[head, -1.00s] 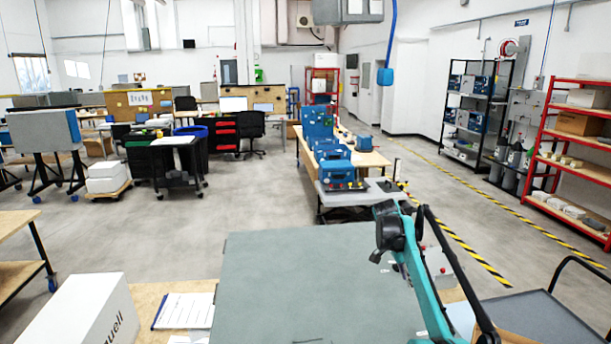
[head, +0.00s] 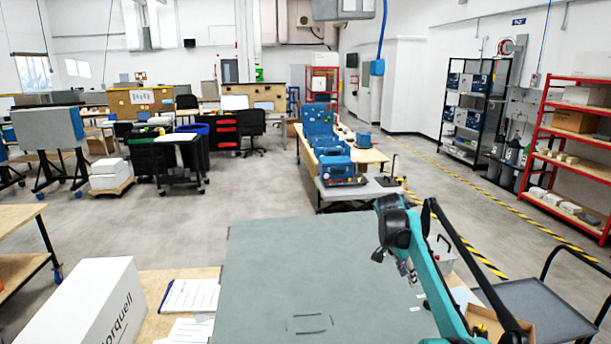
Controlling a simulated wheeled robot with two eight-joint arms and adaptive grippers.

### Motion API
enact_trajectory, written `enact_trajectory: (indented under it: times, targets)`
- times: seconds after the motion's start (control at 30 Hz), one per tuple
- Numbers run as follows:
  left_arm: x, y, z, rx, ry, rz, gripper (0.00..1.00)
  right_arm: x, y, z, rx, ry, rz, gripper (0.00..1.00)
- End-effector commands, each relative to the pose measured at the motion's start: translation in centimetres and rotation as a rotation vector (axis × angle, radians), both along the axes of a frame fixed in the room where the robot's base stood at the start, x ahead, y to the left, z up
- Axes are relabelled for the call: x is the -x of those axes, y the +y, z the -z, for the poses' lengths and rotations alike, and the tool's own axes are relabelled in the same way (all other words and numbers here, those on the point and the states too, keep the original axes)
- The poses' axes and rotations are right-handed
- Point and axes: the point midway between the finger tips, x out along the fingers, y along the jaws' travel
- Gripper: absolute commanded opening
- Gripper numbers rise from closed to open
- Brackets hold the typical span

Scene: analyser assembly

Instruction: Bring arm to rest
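My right arm comes in from the lower right in teal and black, bent at a dark joint above the right edge of the grey-green table (head: 290,260). My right gripper (head: 408,272) is small and partly hidden beside the arm. It seems to hang just below the dark joint, and I cannot see whether its fingers are open or shut. No object shows clearly in it. My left arm and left gripper are not in view.
A white box (head: 85,305) and papers (head: 190,296) lie left of the table. A grey cart (head: 540,305) stands at the right, near a cardboard box (head: 485,322). Blue machines (head: 335,165) stand on a bench ahead. Open floor (head: 160,230) lies to the left.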

Motion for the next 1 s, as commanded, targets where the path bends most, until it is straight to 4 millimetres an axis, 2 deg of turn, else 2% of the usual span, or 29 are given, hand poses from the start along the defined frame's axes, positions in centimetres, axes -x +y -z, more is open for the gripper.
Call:
enact_trajectory:
  times: [0.27, 0.37, 0.57, 0.77, 0.9, 1.0]
  targets:
    - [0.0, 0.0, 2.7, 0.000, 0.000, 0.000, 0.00, 4.2, 1.9, -0.6, -0.021, -0.013, -0.195, 0.34]
    - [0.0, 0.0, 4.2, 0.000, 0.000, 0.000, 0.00, 7.1, 3.0, -0.4, -0.026, -0.023, -0.307, 0.34]
    - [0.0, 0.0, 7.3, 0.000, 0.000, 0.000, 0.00, 14.8, 5.6, 1.7, -0.021, -0.058, -0.569, 0.34]
    - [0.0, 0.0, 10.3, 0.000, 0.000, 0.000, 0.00, 23.3, 8.0, 6.3, 0.012, -0.104, -0.822, 0.34]
    - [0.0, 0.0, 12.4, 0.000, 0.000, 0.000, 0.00, 29.1, 9.5, 11.1, 0.054, -0.140, -0.990, 0.34]
    - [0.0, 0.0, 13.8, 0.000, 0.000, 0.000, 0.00, 32.8, 10.4, 14.9, 0.089, -0.166, -1.096, 0.34]
